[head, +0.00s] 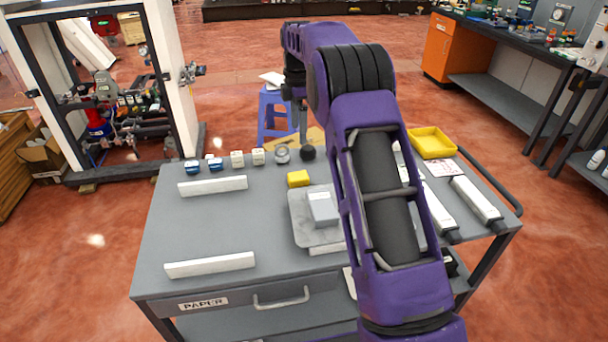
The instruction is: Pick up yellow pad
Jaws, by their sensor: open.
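Several small blocks (237,158) and a round gauge (282,154) line the cart's far edge. White bars (211,186) lie at left. A yellow bin (432,141) and long white parts (476,200) are at right. The cart's left middle is clear. My arm hides part of the right side.

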